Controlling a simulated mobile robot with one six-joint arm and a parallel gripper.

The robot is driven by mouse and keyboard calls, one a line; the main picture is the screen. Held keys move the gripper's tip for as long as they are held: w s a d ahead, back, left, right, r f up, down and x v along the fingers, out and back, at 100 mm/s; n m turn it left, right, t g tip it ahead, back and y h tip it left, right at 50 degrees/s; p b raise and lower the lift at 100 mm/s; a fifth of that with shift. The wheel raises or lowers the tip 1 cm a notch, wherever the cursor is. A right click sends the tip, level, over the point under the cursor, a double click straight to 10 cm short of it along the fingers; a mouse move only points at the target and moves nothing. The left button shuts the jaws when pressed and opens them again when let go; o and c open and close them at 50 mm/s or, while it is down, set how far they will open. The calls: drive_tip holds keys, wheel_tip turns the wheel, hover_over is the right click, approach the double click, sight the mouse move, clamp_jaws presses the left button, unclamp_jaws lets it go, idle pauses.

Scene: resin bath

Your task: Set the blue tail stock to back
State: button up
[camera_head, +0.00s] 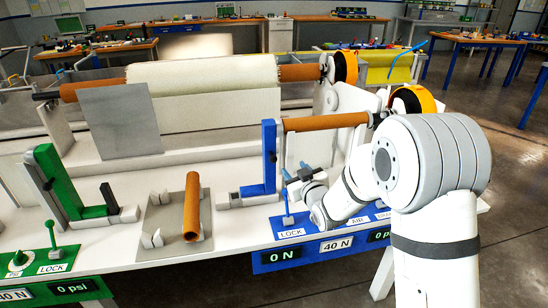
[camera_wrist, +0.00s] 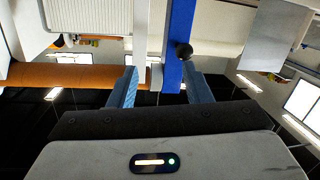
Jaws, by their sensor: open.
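The blue tail stock (camera_head: 269,160) is an upright blue post on a low blue foot, standing on the white bench left of my gripper. Its top is close to the left end of a brown roller (camera_head: 325,122). I cannot tell whether a finger touches anything.
A small blue lever (camera_head: 288,219) marked LOCK stands on the panel just below my gripper. A green tail stock (camera_head: 57,182) and green lever (camera_head: 51,234) are at the left. A brown roll (camera_head: 192,205) lies on a grey plate (camera_head: 165,224) between the two stocks.

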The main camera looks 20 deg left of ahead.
sight(274, 162)
drive_tip(key=w+a, duration=0.1)
drive_tip(key=a, duration=0.2)
drive_tip(key=w+a+y+p, duration=0.1)
drive_tip(key=w+a, duration=0.1)
drive_tip(key=a, duration=0.1)
drive_tip(key=w+a+n+y+p, duration=0.1)
drive_tip(key=w+a, duration=0.1)
drive_tip(key=shift+a+f, duration=0.4)
drive_tip(key=shift+c, duration=0.5)
clamp_jaws()
drive_tip(key=shift+s, duration=0.1)
